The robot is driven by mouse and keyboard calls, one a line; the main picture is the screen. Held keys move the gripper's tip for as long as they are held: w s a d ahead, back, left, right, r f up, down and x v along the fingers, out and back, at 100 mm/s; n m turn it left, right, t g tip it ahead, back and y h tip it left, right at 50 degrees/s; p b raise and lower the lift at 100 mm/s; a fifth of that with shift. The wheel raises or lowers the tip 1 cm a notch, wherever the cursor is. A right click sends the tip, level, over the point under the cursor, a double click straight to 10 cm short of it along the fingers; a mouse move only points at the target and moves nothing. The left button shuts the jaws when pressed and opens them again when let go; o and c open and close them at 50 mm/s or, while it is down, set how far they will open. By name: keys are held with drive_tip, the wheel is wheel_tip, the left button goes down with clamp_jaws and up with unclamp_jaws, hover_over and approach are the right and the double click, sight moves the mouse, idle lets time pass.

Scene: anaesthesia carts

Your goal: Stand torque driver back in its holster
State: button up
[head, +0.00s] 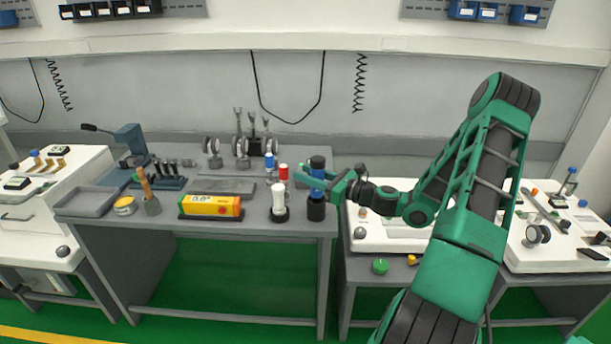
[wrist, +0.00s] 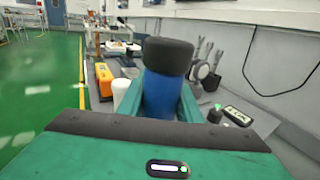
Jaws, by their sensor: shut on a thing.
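The torque driver (head: 318,183) has a blue body and a black cap, and it stands upright near the right front corner of the grey bench. My gripper (head: 312,178) is shut on the blue body, with a green finger on each side. In the wrist view the driver (wrist: 168,95) fills the space between the fingers, its black cap above them. A dark cup (head: 316,210), apparently the holster, is directly below the blue body. The driver's lower end is hidden, so I cannot tell how deep it sits in the cup.
A white cylinder on a black base (head: 279,200) stands close to the left. Red-topped (head: 283,172) and blue-topped (head: 269,162) items stand behind it. A yellow box (head: 209,206) lies farther left. A white cart top (head: 385,238) is to the right, beyond a gap.

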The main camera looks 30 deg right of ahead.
drive_tip(key=shift+f, duration=0.15)
idle(0.4)
drive_tip(key=o, duration=2.3)
